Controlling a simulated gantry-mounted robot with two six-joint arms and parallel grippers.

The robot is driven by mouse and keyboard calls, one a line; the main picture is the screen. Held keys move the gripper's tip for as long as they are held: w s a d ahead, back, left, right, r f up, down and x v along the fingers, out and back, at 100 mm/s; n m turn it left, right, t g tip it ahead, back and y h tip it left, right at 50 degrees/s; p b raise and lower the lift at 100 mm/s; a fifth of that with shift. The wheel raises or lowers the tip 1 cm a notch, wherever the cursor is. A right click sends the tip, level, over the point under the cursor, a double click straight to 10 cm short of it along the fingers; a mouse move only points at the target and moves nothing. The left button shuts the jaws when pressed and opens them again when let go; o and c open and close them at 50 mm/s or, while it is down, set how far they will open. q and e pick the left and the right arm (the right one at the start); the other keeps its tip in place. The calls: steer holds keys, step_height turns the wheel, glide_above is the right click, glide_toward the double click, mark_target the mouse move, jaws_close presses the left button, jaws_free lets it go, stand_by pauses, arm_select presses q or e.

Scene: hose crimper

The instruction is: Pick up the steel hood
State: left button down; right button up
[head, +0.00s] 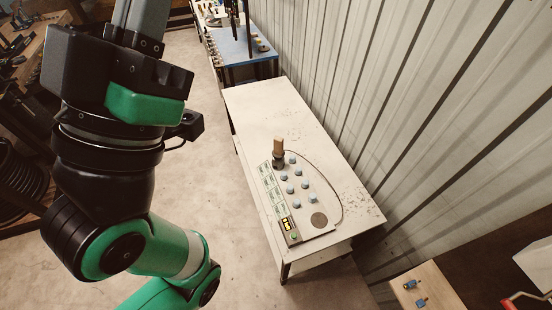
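I cannot pick out a steel hood for certain in the head view. One green and black arm of mine rises large along the left side, and I take it as my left arm. The end of my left gripper (145,22) runs to the top edge, and its fingertips are not clear. No object shows between its fingers. It is well left of the white table (262,105) and apart from it. My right gripper is not in view.
On the white table lies a panel with several small blue-grey pieces (305,184), a dark upright piece with a wooden top (278,148) and a small display box (289,230). A blue bench (238,48) stands behind. A corrugated wall closes the right side. Floor left of the table is clear.

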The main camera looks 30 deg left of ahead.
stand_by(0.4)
arm_select(q)
steer(key=shift+c, duration=0.6)
jaws_free()
